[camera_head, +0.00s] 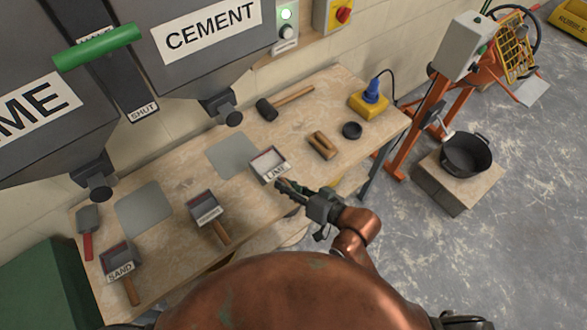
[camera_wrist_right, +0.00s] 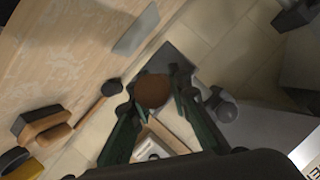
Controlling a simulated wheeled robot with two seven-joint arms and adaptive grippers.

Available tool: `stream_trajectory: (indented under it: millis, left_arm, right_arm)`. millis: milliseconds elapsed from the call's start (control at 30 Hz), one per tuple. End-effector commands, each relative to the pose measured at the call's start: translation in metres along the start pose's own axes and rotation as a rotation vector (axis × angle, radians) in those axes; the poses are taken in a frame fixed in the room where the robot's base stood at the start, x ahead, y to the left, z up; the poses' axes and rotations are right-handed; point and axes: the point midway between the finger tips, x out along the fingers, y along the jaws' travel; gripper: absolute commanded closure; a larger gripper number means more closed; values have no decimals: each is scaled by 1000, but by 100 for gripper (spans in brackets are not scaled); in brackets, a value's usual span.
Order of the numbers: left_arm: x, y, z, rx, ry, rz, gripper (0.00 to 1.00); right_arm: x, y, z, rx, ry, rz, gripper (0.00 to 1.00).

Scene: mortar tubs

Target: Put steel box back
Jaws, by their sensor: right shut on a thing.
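The steel box marked LIME (camera_head: 268,165) is a small open-topped metal box with pale stuff inside. It is at the table's front edge, right of the grey plate (camera_head: 232,155); I cannot tell whether it touches the table. My right gripper (camera_head: 287,187) is shut on its handle. In the right wrist view the handle's round brown end (camera_wrist_right: 152,90) sits between the two dark fingers. Two similar boxes stand on the table to the left: one with a label too small to read (camera_head: 205,207) and one marked SAND (camera_head: 118,262). My left gripper is out of view.
A black tub (camera_head: 466,155) stands at right.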

Motion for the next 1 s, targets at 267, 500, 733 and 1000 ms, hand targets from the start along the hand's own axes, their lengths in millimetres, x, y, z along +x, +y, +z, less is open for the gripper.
stream_trajectory:
  millis: [267,500,733,1000]
  left_arm:
    - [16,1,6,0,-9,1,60]
    - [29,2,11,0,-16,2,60]
    - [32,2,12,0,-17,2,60]
    - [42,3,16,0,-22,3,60]
  right_arm:
    - [30,65,-20,1,5,4,100]
    - [52,111,-10,2,3,4,100]
    - [59,125,-9,1,5,3,100]
    - [72,148,14,4,3,3,100]
